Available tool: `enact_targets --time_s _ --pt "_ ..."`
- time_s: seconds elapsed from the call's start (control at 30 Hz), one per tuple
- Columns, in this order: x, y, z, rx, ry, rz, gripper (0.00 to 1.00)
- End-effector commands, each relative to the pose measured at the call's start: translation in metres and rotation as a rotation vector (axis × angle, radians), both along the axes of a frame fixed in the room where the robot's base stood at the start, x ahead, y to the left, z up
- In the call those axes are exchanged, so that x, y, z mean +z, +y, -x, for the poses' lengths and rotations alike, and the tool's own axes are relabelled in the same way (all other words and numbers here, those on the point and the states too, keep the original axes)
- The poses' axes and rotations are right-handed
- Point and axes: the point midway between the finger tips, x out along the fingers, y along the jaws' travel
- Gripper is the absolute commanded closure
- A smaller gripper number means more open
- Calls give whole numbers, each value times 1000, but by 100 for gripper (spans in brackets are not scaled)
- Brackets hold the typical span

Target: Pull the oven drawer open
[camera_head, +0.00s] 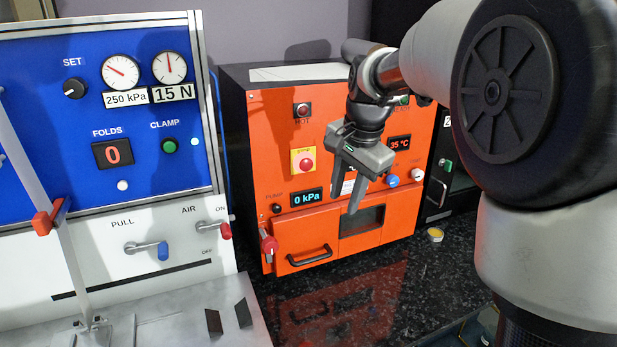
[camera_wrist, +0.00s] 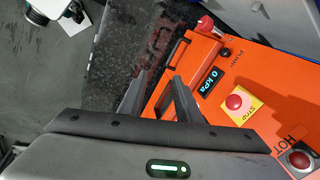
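The orange oven (camera_head: 330,115) stands on the counter. Its drawer front (camera_head: 292,237) is low on the left and looks closed, with a black bar handle (camera_head: 309,257) across it. In the wrist view the dark handle (camera_wrist: 178,52) shows beyond the fingertips. My gripper (camera_head: 344,205) is in front of the oven, pointing down, above and to the right of the handle in the head view. In the wrist view my gripper (camera_wrist: 160,76) has its two fingers apart with nothing held between them. It does not touch the handle.
A red-knobbed lever (camera_head: 268,244) sits beside the drawer's left edge. The blue-and-white press (camera_head: 110,190) stands to the left. The dark speckled counter (camera_head: 350,300) before the oven is clear.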

Motion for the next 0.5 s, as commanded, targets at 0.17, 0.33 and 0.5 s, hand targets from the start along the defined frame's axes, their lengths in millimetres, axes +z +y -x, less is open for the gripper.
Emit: enact_targets --time_s 0.17,0.33,0.5 --pt "-66 27 -63 -193 78 -33 69" --pt "-93 39 -87 -288 105 -45 69" --pt "-106 41 -91 -305 110 -47 69"
